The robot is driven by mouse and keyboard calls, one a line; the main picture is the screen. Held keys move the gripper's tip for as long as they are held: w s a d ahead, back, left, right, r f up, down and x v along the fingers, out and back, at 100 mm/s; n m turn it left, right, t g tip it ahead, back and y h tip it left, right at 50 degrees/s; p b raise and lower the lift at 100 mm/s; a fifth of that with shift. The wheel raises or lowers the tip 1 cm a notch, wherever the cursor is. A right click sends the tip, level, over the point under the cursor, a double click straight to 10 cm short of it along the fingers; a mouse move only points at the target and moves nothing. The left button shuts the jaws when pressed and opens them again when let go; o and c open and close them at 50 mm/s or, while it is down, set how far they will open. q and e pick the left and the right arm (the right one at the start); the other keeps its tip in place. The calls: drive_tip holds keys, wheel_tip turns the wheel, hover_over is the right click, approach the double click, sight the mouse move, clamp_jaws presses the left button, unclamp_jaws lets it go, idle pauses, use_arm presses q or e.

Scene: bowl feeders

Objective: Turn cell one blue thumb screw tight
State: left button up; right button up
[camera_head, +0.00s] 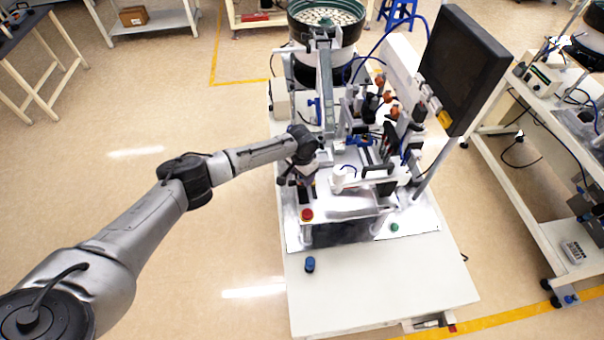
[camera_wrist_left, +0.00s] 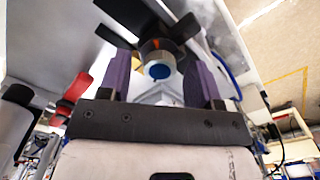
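My left arm reaches in from the left over the machine on the white table. My left gripper (camera_head: 305,186) is low at the machine's front left side, small and partly dark in the head view. In the left wrist view the two purple fingers of this gripper (camera_wrist_left: 163,80) stand apart. A short metal cylinder with a blue round face (camera_wrist_left: 158,71) shows between them, with gaps at both sides. I cannot tell for sure that it is the blue thumb screw. A loose blue cap-like piece (camera_head: 310,264) stands on the table front. My right gripper is not in view.
A red button (camera_head: 307,214) sits just below the gripper and a green knob (camera_head: 394,227) to its right. A dark monitor (camera_head: 463,65) and a bowl feeder (camera_head: 327,18) stand behind. The front of the white table (camera_head: 390,290) is mostly clear.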

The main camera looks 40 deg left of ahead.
use_arm(q)
drive_tip(key=c, duration=0.9)
drive_tip(key=shift+m, duration=2.2)
drive_tip(key=o, duration=0.9)
drive_tip(key=shift+o, duration=0.2)
wheel_tip(320, 180, up, 14)
drive_tip(key=b, duration=0.1)
